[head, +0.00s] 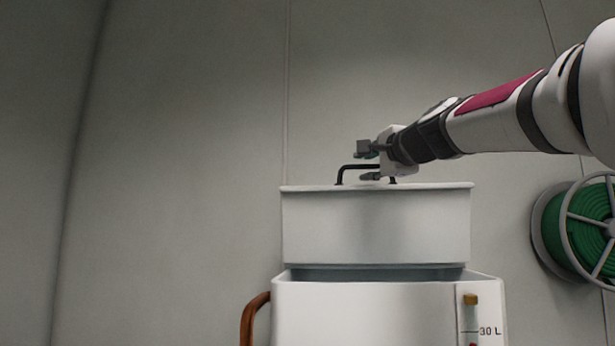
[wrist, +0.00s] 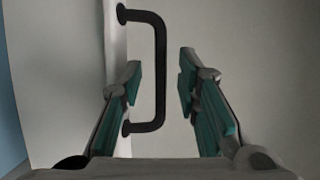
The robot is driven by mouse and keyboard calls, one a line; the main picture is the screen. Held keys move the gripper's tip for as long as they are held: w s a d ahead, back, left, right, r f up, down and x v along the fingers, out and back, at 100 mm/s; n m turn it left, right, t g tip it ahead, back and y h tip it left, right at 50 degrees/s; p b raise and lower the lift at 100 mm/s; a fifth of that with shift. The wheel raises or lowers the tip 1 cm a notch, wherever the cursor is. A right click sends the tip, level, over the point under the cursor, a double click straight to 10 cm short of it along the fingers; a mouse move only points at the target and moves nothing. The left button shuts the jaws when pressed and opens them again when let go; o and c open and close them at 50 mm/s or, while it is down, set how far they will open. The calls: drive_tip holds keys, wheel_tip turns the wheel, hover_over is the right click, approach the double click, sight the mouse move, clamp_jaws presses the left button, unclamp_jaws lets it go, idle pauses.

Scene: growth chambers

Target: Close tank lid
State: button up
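The tank (head: 375,310) is a white box with a 30 L mark, at the bottom of the head view. Its white lid (head: 376,225) stands raised above the tank's open top, and a dark gap shows beneath it. A black bar handle (head: 342,174) sticks up from the lid's top edge. My gripper (head: 366,163) is at the handle, reaching in from the right. In the wrist view the handle (wrist: 160,70) runs between the two teal-padded fingers of my open gripper (wrist: 158,85), closer to the left finger. The fingers do not visibly clamp it.
A green hose reel (head: 580,230) hangs on the wall to the right of the tank. A brown pipe (head: 252,318) curves at the tank's left side. The grey wall behind is bare, with free room left of the lid.

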drive_tip(key=shift+w+a+p, duration=0.25)
drive_tip(key=shift+w+p, duration=0.1)
drive_tip(key=shift+w, duration=0.95)
clamp_jaws()
